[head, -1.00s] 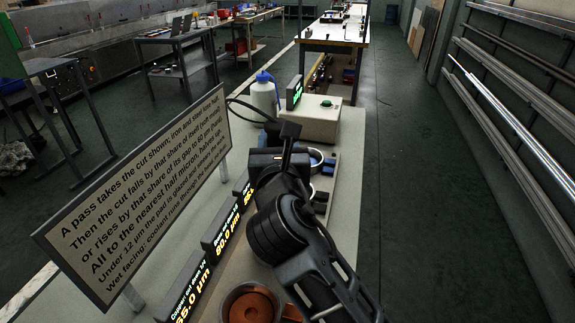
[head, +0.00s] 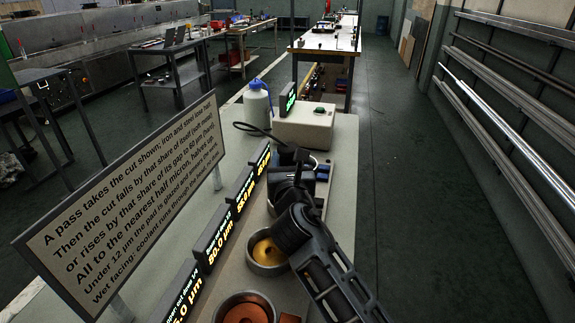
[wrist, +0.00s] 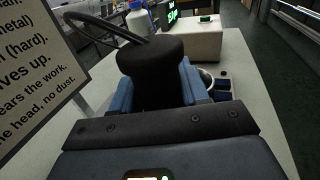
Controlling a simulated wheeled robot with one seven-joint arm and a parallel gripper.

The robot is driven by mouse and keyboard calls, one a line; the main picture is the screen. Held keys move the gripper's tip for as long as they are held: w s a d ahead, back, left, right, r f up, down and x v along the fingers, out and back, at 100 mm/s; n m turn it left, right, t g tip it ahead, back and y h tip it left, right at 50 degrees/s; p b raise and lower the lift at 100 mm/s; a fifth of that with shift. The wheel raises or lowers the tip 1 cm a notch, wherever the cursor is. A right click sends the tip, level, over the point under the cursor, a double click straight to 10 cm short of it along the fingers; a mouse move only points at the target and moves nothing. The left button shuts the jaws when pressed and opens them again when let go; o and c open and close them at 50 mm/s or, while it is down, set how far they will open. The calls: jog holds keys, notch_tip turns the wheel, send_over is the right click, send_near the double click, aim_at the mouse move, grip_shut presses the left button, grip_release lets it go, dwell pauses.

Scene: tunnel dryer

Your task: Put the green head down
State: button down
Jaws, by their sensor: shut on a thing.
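My gripper (wrist: 156,92) is shut on a black round-topped handle (wrist: 150,58), which stands between its blue fingers in the wrist view. No green shows on the held thing, and its lower end is hidden by the fingers and wrist, so I cannot tell its colour or whether it touches anything. In the head view my arm covers most of the gripper and its load, over the far part of the narrow bench (head: 340,150). A round cup with a yellow disc (head: 266,252) and one with an orange-brown disc (head: 245,312) sit on the near part.
A text sign (head: 120,205) stands along the left edge, beside several small displays (head: 215,242). A beige box with a green button (head: 304,126) and a white bottle with a blue cap (head: 257,104) stand beyond my gripper. The floor at right (head: 410,200) is clear.

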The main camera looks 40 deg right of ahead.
jog(key=shift+f, duration=0.15)
jog(key=c, duration=0.6)
grip_release()
jog(key=shift+f, duration=0.15)
jog(key=shift+o, duration=0.2)
jog(key=shift+s+a, duration=0.15)
jog(key=v, duration=1.1)
jog(key=shift+s+a+b, duration=0.25)
jog(key=shift+b, duration=0.1)
